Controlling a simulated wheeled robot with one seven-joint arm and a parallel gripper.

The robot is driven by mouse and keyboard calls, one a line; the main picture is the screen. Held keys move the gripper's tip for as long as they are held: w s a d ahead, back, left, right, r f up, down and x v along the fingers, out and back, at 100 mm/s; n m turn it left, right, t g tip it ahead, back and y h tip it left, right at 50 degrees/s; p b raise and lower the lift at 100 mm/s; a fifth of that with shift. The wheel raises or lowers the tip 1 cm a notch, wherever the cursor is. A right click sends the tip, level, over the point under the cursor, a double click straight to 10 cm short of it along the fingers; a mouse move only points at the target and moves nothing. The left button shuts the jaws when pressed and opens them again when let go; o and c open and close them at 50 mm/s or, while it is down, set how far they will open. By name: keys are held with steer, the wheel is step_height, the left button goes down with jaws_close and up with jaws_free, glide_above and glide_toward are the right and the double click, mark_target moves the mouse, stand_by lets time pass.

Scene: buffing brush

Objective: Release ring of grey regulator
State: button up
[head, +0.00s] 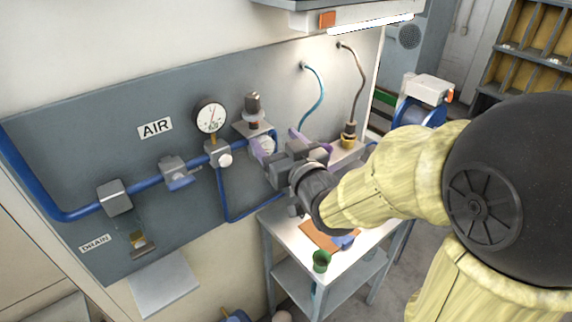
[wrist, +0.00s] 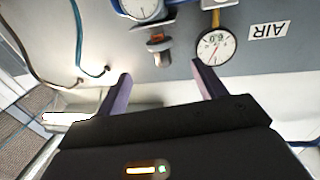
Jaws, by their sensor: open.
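The grey regulator (head: 253,106) stands upright on a bracket on the wall panel, right of the round pressure gauge (head: 210,116). In the wrist view, which is upside down, the regulator (wrist: 158,46) shows a grey knob with a brownish band; I cannot tell the ring's position. My gripper (head: 290,143) has purple fingers and is open and empty, right of and below the knob in the head view. In the wrist view my gripper (wrist: 161,72) has the knob beyond its fingertips, between them in the picture, with no contact visible. My gripper partly hides a white dial (head: 266,146) below the regulator.
A blue air pipe (head: 75,213) runs along the panel through several grey fittings. A teal hose (head: 321,90) and a dark hose (head: 361,85) hang to the right. A small table (head: 285,238) with a green cup (head: 321,261) stands below my arm.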

steer(key=shift+b+v, duration=1.8)
steer(key=shift+v, duration=0.15)
steer(key=shift+w+f, duration=0.1)
steer(key=s+d+f+m+g+h, duration=0.1)
steer(key=d+f+m+g+h, duration=0.2)
steer(key=f, duration=0.4)
steer(key=d+f+g+h, duration=0.3)
steer(key=d+f, duration=0.2)
steer(key=f, duration=0.2)
steer(key=s+d+f+m+g+h, duration=0.1)
steer(key=s+d+f+g, duration=0.2)
steer(key=s+f+g, duration=0.5)
step_height(320, 180, down, 2)
steer(key=shift+s+f+m, duration=0.1)
steer(key=shift+s+m, duration=0.2)
steer(key=shift+s, duration=0.9)
